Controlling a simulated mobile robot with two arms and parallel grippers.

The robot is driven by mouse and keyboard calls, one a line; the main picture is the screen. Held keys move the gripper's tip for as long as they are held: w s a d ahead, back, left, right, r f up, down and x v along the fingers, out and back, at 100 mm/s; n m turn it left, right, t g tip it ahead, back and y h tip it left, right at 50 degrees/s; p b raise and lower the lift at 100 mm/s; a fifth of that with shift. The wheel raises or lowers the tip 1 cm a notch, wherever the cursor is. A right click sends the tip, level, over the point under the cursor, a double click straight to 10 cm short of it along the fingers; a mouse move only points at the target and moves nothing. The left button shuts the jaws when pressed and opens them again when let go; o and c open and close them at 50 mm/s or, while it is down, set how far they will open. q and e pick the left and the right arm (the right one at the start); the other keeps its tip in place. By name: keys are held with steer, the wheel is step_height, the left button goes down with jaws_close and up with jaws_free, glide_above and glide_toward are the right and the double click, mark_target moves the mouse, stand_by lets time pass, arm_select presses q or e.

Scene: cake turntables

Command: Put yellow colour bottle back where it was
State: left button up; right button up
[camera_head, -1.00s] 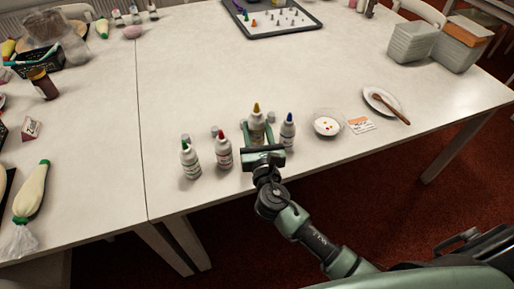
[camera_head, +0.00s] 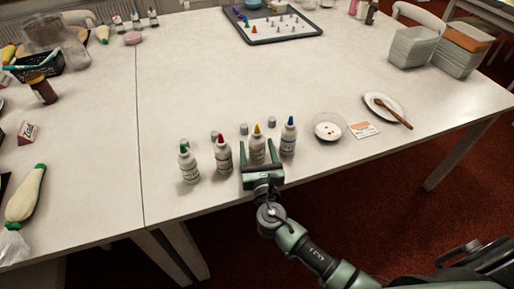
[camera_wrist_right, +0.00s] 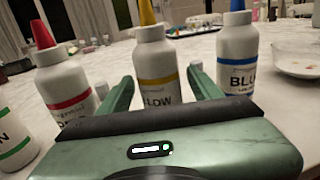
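The yellow colour bottle (camera_head: 257,152), white with a yellow tip, stands upright on the table between the red bottle (camera_head: 222,156) and the blue bottle (camera_head: 289,138). The green bottle (camera_head: 188,166) is at the row's left end. My right gripper (camera_head: 262,171) is open on the near side of the yellow bottle. In the right wrist view the yellow bottle (camera_wrist_right: 156,75) stands between the spread fingers (camera_wrist_right: 162,95), with gaps on both sides. The gripper body hides its base. My left gripper is not in view.
Small grey caps (camera_head: 244,129) stand behind the bottles. A bowl (camera_head: 328,128), a card (camera_head: 363,130) and a plate with a wooden spoon (camera_head: 385,107) lie to the right. A tray of small nozzles (camera_head: 272,26) is at the back. The table middle is clear.

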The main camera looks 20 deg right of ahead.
steer(key=shift+r, duration=0.2)
steer(key=s+a, duration=0.2)
steer(key=s, duration=1)
steer(key=shift+b, duration=0.4)
steer(key=shift+f, duration=0.1)
